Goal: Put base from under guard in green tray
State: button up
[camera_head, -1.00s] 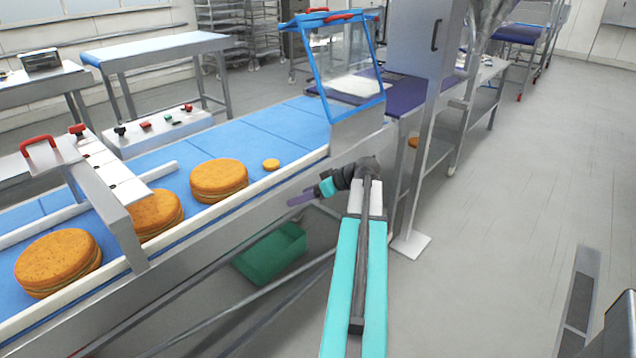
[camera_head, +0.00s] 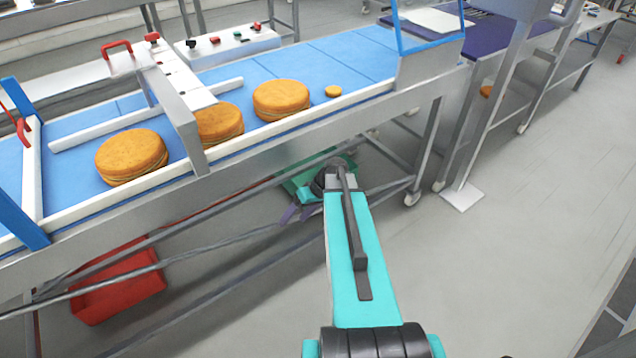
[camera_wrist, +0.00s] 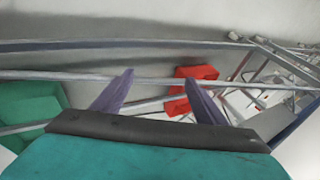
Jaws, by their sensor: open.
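The round orange-brown bases stand on the blue conveyor: one at the left (camera_head: 131,156), one partly hidden by a metal bridge (camera_head: 182,105), and one right of it (camera_head: 281,100). A small orange disc (camera_head: 333,91) lies farther right. Blue-framed guards stand over the belt at the right (camera_head: 398,28) and left edge (camera_head: 24,213). I cannot tell which base is meant. The green tray (camera_head: 295,184) is below the conveyor, mostly hidden by my arm; a green container fills the left of the wrist view (camera_wrist: 28,108). My gripper (camera_head: 295,213) is open and empty, low beside the conveyor; its fingers spread in the wrist view (camera_wrist: 160,82).
A red crate (camera_head: 118,288) lies below the conveyor at the left, also in the wrist view (camera_wrist: 193,73). Conveyor rails and legs (camera_head: 428,150) stand near my arm. Open floor (camera_head: 530,220) lies right.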

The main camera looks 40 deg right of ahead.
jog(key=s+a+f+g+h, duration=0.1)
jog(key=s+a+f+g, duration=0.3)
jog(key=s+a+f, duration=0.5)
jog(key=s+a+f+g+h, duration=0.25)
jog(key=s+a+f, duration=0.5)
jog(key=a, duration=0.45)
jog(key=s+a+f+g+h, duration=0.1)
jog(key=s+f, duration=0.1)
jog(key=s, duration=0.3)
jog(key=s+a+f+g+h, duration=0.1)
jog(key=s+a+f, duration=0.1)
jog(key=s, duration=0.3)
jog(key=shift+s+n+g, duration=0.35)
jog(key=shift+n, duration=0.05)
